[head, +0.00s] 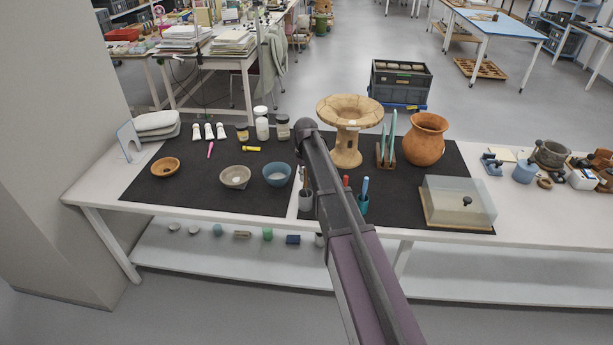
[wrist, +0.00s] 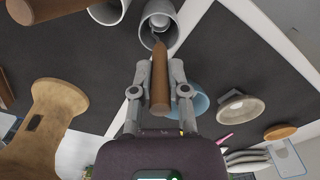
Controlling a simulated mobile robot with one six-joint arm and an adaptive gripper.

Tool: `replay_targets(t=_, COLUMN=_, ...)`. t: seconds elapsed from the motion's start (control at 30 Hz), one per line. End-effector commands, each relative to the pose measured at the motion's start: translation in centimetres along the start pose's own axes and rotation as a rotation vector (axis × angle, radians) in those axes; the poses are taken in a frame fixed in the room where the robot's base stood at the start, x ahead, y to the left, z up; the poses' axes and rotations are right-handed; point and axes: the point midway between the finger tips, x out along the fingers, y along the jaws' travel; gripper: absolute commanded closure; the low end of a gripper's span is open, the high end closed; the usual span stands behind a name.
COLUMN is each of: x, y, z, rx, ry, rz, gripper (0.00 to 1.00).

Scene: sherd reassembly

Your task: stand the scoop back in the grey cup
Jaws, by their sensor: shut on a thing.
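The grey cup (head: 306,201) stands by the gap between the two dark mats, partly beside my arm in the head view. In the wrist view its open mouth (wrist: 158,27) faces the camera at top centre. My gripper (wrist: 160,92) is shut on the brown handle of the scoop (wrist: 160,75). The far end of the handle meets the cup's rim in the picture. A pale round shape shows inside the cup; I cannot tell whether it is the scoop's end or the cup's floor.
A teal cup with tools (head: 362,204) stands right of my arm. A blue bowl (head: 277,175) and grey bowl (head: 235,177) lie left. A tan pedestal dish (head: 349,112), an orange pot (head: 427,138) and a clear-covered box (head: 458,203) stand right. The left mat's front is clear.

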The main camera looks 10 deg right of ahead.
Motion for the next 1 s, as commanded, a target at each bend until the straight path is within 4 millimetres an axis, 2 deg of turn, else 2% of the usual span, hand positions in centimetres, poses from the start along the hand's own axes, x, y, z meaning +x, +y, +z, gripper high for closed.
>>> replay_targets(t=0.1, x=-0.02, y=0.02, z=0.0, rx=0.0, ry=0.0, rz=0.0, gripper=1.0)
replay_targets(t=0.13, x=-0.02, y=0.03, z=0.0, rx=0.0, ry=0.0, rz=0.0, gripper=0.77)
replay_targets(t=0.2, x=-0.01, y=0.03, z=0.0, rx=0.0, ry=0.0, rz=0.0, gripper=0.56)
replay_targets(t=0.27, x=-0.01, y=0.04, z=0.0, rx=0.0, ry=0.0, rz=0.0, gripper=0.4)
replay_targets(t=1.0, x=-0.01, y=0.06, z=0.01, rx=0.001, ry=0.0, rz=0.0, gripper=0.4)
